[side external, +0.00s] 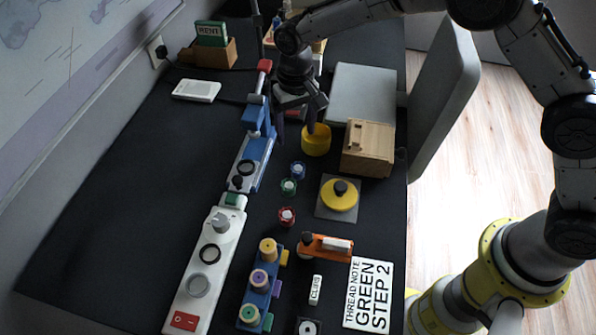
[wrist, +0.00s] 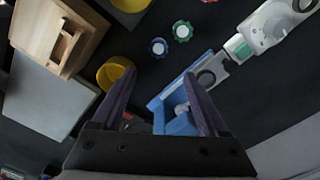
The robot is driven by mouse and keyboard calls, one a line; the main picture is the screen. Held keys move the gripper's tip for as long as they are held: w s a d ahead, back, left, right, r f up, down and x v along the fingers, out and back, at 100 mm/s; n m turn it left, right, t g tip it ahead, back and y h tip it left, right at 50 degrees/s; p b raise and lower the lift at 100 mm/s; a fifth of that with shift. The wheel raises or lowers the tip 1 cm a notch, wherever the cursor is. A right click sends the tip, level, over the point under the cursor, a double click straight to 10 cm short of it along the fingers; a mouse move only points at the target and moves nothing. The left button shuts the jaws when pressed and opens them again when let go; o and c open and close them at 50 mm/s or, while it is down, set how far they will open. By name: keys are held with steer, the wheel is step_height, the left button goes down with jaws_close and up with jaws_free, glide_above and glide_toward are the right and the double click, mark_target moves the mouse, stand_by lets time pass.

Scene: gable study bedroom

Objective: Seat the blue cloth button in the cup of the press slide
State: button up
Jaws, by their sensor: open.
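The blue cloth button (side external: 298,170) lies on the dark desk, just beyond a green one (side external: 288,187). In the wrist view the blue button (wrist: 158,47) and green button (wrist: 182,30) lie beyond my fingertips. The press (side external: 257,150) is blue, with a grey slide (side external: 236,172) at its near end; the slide's dark-ringed cup (side external: 245,167) shows no button in it. The cup also shows in the wrist view (wrist: 206,78). My gripper (side external: 296,122) is open and empty above the desk, right of the press. Its fingers (wrist: 160,76) are spread apart in the wrist view.
A yellow cup (side external: 316,140) stands close by my gripper. A wooden box (side external: 368,148) and grey laptop-like slab (side external: 362,94) are to the right. A red button (side external: 287,217), yellow disc (side external: 340,195) and white control panel (side external: 206,270) are nearer.

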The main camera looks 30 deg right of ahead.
glide_above(298, 169)
step_height(298, 169, down, 8)
steer(key=shift+w+r, duration=0.15)
steer(key=shift+r, duration=0.1)
steer(key=shift+s+f, duration=0.2)
steer(key=shift+f, duration=2.4)
steer(key=shift+c, duration=0.4)
jaws_close()
